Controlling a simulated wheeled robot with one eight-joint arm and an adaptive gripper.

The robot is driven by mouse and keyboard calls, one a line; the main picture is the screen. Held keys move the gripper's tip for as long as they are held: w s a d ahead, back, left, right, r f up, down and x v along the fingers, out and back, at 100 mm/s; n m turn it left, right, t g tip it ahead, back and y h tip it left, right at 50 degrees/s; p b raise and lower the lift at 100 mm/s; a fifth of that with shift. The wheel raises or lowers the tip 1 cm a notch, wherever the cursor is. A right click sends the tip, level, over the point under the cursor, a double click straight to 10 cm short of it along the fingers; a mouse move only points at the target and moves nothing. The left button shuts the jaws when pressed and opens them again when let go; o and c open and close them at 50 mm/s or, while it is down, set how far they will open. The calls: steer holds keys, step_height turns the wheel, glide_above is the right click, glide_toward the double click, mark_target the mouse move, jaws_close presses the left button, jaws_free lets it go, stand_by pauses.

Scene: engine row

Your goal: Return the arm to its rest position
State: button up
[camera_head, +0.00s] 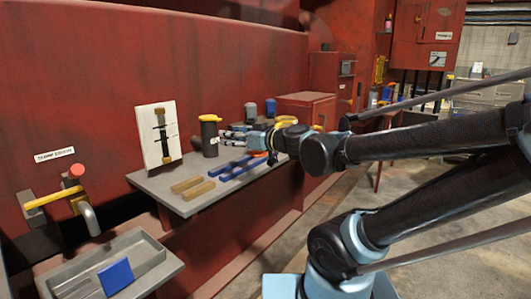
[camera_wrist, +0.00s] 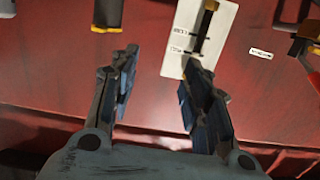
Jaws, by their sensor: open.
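My arm reaches in from the right in the head view, with my gripper (camera_head: 232,134) over the grey shelf (camera_head: 178,196), close to a dark canister with a yellow lid (camera_head: 210,136). In the wrist view my gripper (camera_wrist: 160,75) has its two dark fingers spread apart with nothing between them. The red wall shows beyond the fingertips. A white board (camera_wrist: 222,22) with a dark tool on it shows beyond the right finger. The same board (camera_head: 172,120) leans upright on the shelf in the head view.
Blue bars (camera_head: 235,168) and tan bars (camera_head: 193,187) lie on the shelf. Two small cups (camera_head: 251,112) and a red box (camera_head: 306,108) stand behind my gripper. A grey tray (camera_head: 75,272), a yellow-handled valve (camera_head: 68,202) and a pipe are at left. Open floor lies right.

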steer(key=s+d+f+m+g+h, duration=0.2)
steer(key=d+f+h, duration=0.1)
steer(key=d+f, duration=0.45)
steer(key=s+d+f+m+g+h, duration=0.2)
steer(key=d+f+h, duration=0.3)
steer(key=f, duration=0.4)
steer(key=s+d+f+m+g+h, duration=0.1)
steer(key=s+d+f+m+h, duration=0.1)
steer(key=d, duration=0.6)
steer(key=s+d+f+m+g+h, duration=0.2)
steer(key=s+d+f+m+h, duration=0.1)
steer(key=d, duration=0.5)
step_height(320, 180, down, 2)
steer(key=s+m, duration=0.1)
steer(key=s, duration=0.1)
steer(key=shift+s+d+g+h, duration=0.3)
steer(key=shift+s, duration=0.1)
steer(key=shift+f, duration=0.1)
